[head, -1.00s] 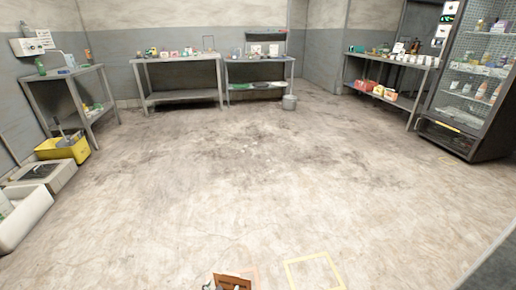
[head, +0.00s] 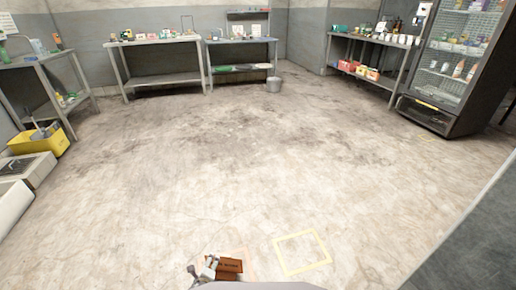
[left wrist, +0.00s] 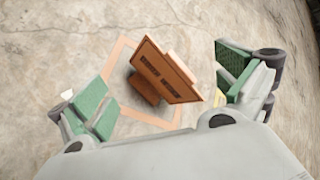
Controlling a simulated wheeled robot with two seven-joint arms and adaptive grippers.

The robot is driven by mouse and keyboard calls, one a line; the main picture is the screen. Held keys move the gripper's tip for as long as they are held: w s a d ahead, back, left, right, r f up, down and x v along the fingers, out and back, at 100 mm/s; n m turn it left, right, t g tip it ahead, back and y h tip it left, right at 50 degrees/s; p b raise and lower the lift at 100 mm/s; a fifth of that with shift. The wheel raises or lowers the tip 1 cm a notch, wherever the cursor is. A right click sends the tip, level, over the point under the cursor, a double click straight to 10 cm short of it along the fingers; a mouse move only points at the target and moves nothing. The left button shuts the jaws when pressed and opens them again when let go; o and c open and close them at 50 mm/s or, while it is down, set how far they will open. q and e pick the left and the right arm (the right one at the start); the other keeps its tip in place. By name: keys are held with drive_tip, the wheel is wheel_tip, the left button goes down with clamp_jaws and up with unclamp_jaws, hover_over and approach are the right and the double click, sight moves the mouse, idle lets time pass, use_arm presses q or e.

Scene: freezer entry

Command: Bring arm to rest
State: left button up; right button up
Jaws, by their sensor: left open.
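My left gripper (head: 208,268) shows at the bottom edge of the head view, with its arm mostly out of frame. In the left wrist view its green-padded fingers (left wrist: 165,88) are spread wide, and it is open and empty. A brown block-like object with dark lettering (head: 230,265) is beside the gripper in the head view. In the left wrist view this brown object (left wrist: 168,72) shows between and beyond the fingers, over an orange floor outline (left wrist: 122,50), apart from both pads. My right gripper is not in view.
A yellow floor square (head: 302,252) lies right of the brown object. The middle floor is clear. Steel tables (head: 165,81) stand along the back, a glass-door fridge (head: 455,65) at right, and a yellow bin (head: 38,142) at left. A grey surface (head: 470,240) fills the lower right corner.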

use_arm(q)
drive_tip(key=w+d+r+n+g, duration=0.1)
drive_tip(key=d+r+n, duration=0.1)
drive_tip(key=r+n, duration=0.4)
drive_tip(key=w+d+r+n, duration=0.2)
drive_tip(key=d+r+n, duration=0.1)
drive_tip(key=r+n, duration=0.3)
drive_tip(key=s+d+r+n+g+h, duration=0.1)
drive_tip(key=s+d+r+n+h, duration=0.1)
drive_tip(key=s+d+r+n, duration=0.3)
drive_tip(key=s+d+r+n+h, duration=0.1)
drive_tip(key=s+r+h, duration=0.15)
drive_tip(key=r, duration=0.55)
drive_tip(key=s+a+f+n+g, duration=0.1)
drive_tip(key=s+f, duration=0.2)
drive_tip(key=s, duration=0.5)
drive_tip(key=s+a+f+n+g+p, duration=0.1)
drive_tip(key=s+a+f+n, duration=0.1)
drive_tip(key=s, duration=0.5)
drive_tip(key=shift+s+f+g, duration=0.4)
drive_tip(key=shift+f, duration=0.05)
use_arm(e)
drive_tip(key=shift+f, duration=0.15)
use_arm(q)
drive_tip(key=shift+f+p, duration=0.2)
drive_tip(key=shift+p, duration=0.3)
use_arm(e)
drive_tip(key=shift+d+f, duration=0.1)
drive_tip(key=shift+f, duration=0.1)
